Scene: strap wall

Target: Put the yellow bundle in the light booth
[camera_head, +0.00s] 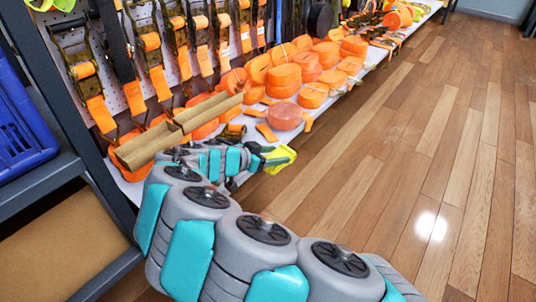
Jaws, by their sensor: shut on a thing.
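My gripper (268,157) is at the end of my arm, in front of the lower shelf's edge and low over the wood floor. It is shut on a yellow bundle (283,159), which sticks out past the fingertips to the right. The fingers are small in the view and partly cover the bundle. I cannot make out a light booth in this view.
A white shelf (345,97) holds several orange strap rolls (284,80), with ratchet straps (155,60) hanging behind. A brown cardboard tray (165,140) lies beside my arm. A blue crate (18,120) stands on a dark rack at left. The wood floor (430,150) is clear.

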